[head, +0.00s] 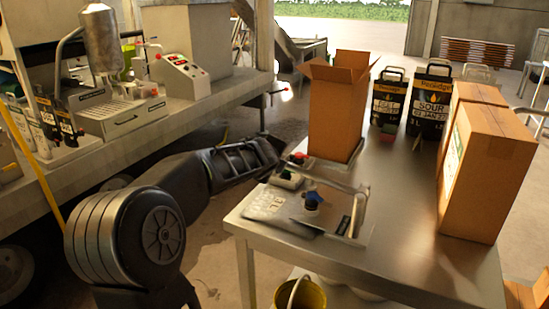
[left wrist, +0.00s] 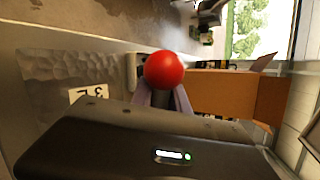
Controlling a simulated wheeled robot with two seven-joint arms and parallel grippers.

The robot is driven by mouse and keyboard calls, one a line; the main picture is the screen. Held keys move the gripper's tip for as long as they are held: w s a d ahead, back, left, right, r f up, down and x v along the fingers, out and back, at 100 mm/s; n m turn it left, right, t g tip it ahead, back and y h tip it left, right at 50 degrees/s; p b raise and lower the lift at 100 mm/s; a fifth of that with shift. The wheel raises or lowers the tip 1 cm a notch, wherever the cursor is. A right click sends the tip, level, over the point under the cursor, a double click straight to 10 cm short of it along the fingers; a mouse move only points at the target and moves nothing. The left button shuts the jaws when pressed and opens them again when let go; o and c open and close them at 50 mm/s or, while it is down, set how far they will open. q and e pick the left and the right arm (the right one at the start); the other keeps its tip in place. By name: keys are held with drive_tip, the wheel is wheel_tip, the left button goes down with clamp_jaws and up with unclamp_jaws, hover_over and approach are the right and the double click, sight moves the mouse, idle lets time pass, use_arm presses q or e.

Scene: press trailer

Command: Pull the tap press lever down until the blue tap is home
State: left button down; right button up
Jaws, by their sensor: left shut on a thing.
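The red ball knob of the press lever (left wrist: 164,70) stands between my left gripper's fingertips in the left wrist view, and a small part of it shows in the head view (head: 299,157). My left gripper (left wrist: 163,100) is shut on the lever just at the knob; its fingers hide the shaft there. The metal press frame (head: 356,212) stands on the table's near left part. The blue tap (head: 312,198) sits on the silver bag (head: 270,205), beside the frame. How deep the tap is seated cannot be told. My right gripper is not in view.
An open cardboard box (head: 336,105) stands behind the press on the steel table (head: 410,270). A yellow bucket (head: 300,294) is below the front edge. The table's middle is clear.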

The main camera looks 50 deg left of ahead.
use_arm(q)
drive_tip(key=shift+s+a+f, duration=0.2)
drive_tip(key=shift+s+a, duration=0.1)
drive_tip(key=shift+a, duration=0.05)
drive_tip(key=c, duration=1.3)
unclamp_jaws()
drive_tip(key=shift+s+r, duration=0.1)
drive_tip(key=shift+c, duration=0.2)
drive_tip(key=shift+o, duration=0.2)
drive_tip(key=shift+d, duration=0.1)
drive_tip(key=shift+d, duration=0.15)
drive_tip(key=v, duration=0.7)
drive_tip(key=shift+r, duration=0.2)
drive_tip(key=shift+s+d, duration=0.1)
